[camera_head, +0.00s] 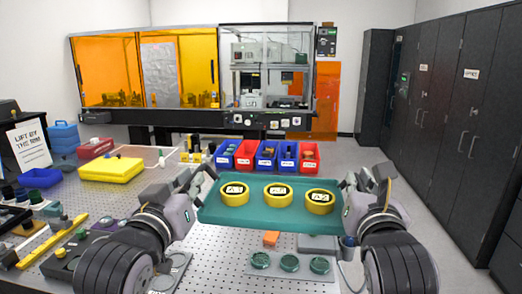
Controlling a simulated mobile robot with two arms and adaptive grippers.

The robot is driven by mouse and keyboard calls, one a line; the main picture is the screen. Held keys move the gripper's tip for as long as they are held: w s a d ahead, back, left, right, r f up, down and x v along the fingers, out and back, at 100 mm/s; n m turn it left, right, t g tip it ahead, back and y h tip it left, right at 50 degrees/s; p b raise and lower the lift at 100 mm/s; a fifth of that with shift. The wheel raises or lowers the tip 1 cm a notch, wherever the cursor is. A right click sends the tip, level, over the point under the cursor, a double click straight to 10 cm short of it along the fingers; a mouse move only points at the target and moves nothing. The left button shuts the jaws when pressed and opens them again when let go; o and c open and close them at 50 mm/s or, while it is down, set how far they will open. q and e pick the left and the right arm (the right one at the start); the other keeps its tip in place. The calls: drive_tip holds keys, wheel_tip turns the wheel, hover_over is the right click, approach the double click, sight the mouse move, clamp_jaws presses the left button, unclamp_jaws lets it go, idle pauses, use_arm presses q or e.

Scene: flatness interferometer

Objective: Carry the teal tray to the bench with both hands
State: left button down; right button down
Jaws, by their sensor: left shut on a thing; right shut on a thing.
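The teal tray (265,215) is in the middle of the head view, held between my two grippers above a perforated metal bench (215,262). It carries three yellow round pieces with dark-framed labels: a left one (234,193), a middle one (277,195) and a right one (320,201). My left gripper (200,185) is shut on the tray's left end. My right gripper (358,190) is shut on its right end. The fingertips are partly hidden by the grippers' own bodies. The tray looks about level.
Blue and red bins (266,157) stand in a row behind the tray. A yellow case (111,170) and other tools crowd the left. Dark cabinets (450,100) line the right, beside open floor.

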use_arm(q)
drive_tip(key=shift+a, duration=0.25)
use_arm(e)
drive_tip(key=shift+d, duration=0.3)
